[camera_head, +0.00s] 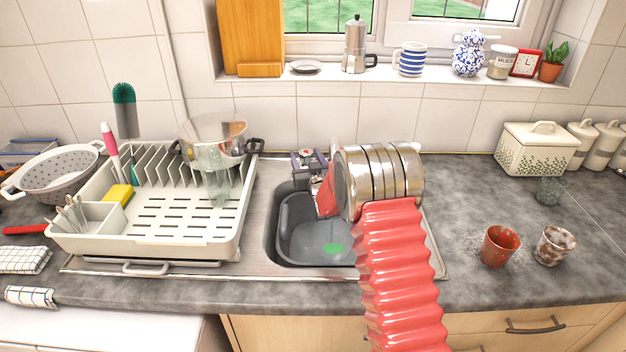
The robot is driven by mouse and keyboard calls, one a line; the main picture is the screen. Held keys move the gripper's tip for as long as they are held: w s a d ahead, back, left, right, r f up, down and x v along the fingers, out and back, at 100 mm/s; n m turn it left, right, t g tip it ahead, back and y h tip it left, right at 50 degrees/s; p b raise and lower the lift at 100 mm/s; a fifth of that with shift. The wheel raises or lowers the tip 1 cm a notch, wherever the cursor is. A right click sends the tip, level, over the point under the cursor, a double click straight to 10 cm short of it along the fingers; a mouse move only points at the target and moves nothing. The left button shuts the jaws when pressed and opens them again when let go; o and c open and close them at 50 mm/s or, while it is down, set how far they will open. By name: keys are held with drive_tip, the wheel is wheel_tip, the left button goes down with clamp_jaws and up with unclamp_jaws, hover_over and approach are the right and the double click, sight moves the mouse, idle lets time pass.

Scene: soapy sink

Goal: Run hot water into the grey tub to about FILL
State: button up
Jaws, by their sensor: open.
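The dark grey tub (284,225) sits in the steel sink at the centre. Its floor looks lighter grey with a bright green patch (333,248); I cannot tell the water depth. A small dark fitting with a red mark (306,160) stands at the back of the sink, and looks like part of the tap. My arm reaches over the right side of the sink and hides the rest there, including any spout. My gripper (326,196) is open beside the fitting, over the tub's back right; only a red part of it shows. I see no running water.
A white dish rack (190,245) with a steel pot (215,135) and a yellow sponge (122,194) stands left of the sink. A red cup (499,246) and a speckled cup (554,246) stand on the right worktop. The windowsill (330,78) holds several objects.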

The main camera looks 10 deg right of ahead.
drive_tip(key=s, duration=1.3)
drive_tip(key=shift+s+a+r+m+g, duration=1.35)
drive_tip(key=shift+a+r, duration=0.85)
drive_tip(key=shift+r, duration=1.15)
drive_tip(key=s+d+r+n+g, duration=0.1)
drive_tip(key=s+r+g, duration=0.3)
drive_tip(key=s, duration=0.8)
drive_tip(key=shift+s+d+r+h, duration=0.2)
drive_tip(key=shift+r+h, duration=0.1)
drive_tip(key=shift+r, duration=0.25)
